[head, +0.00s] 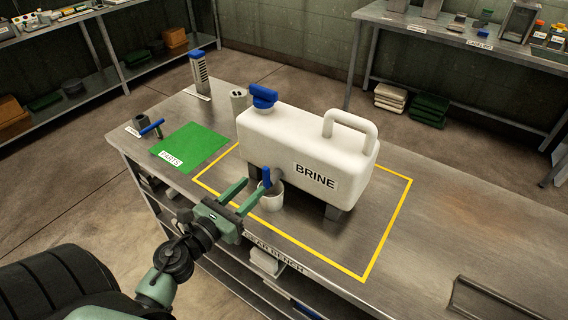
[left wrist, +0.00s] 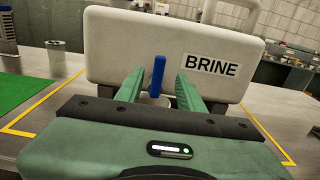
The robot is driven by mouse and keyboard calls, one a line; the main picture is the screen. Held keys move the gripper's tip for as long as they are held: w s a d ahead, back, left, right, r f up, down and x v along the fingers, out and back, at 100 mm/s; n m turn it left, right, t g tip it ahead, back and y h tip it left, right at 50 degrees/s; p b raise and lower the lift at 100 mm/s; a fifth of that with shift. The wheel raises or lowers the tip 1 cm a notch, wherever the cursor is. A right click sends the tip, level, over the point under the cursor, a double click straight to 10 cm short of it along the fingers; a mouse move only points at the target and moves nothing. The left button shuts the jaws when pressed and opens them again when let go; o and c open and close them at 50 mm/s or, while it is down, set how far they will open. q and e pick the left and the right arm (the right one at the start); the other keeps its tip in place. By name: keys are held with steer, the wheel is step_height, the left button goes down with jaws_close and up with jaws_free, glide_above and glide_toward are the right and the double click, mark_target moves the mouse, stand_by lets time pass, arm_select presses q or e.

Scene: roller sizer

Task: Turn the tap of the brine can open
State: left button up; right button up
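The white brine can (head: 312,155) stands on dark feet inside the yellow outline on the bench. Its tap has a blue lever (head: 266,177) that stands upright at the can's lower left front. A white cup (head: 272,198) is under the tap. My left gripper (head: 243,195) is open just in front of the tap. In the left wrist view, the blue lever (left wrist: 158,75) shows between the two green fingers (left wrist: 157,87), apart from both; the can (left wrist: 130,45) fills the background. The tap's body is mostly hidden. My right gripper is not in view.
A green parts mat (head: 190,146) lies left of the can, with a blue-handled tap piece (head: 150,128) beside it. A grey cylinder (head: 239,101) and a blue-topped rack (head: 199,72) stand behind.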

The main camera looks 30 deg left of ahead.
mark_target(264, 174)
arm_select(q)
steer(key=w+p, duration=0.2)
steer(key=w, duration=0.4)
steer(key=shift+w+d, duration=0.15)
steer(key=shift+w, duration=0.6)
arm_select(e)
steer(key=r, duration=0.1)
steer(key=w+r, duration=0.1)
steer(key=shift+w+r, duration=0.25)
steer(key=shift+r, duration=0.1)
arm_select(q)
jaws_close()
